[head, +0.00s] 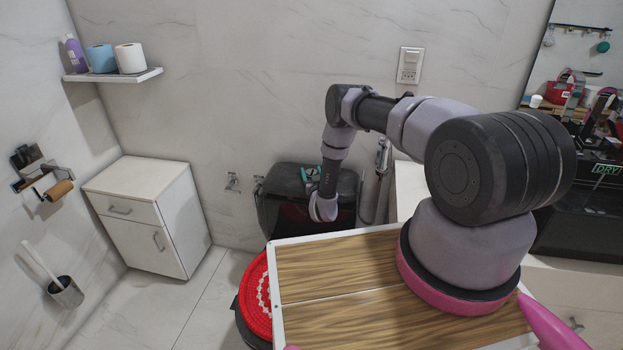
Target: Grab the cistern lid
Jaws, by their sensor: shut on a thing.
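The black glossy cistern (277,218) stands against the back wall, behind the red-covered toilet. Its dark lid (285,176) lies along the top, and the seam between lid and tank is hard to make out. My arm reaches over from the right and bends down at the wrist in front of the cistern. My gripper (318,213) is at the cistern, overlapping it in the picture, and is shut on the lid. Its fingertips and the exact contact are too dark and small to see clearly.
The red toilet cover (256,297) is just below the cistern. A white cabinet (150,210) stands left, under a shelf (115,76) with paper rolls. A hand spray (382,158) hangs right of the cistern. A counter with a black machine (590,200) is at right. Floor on the left is clear.

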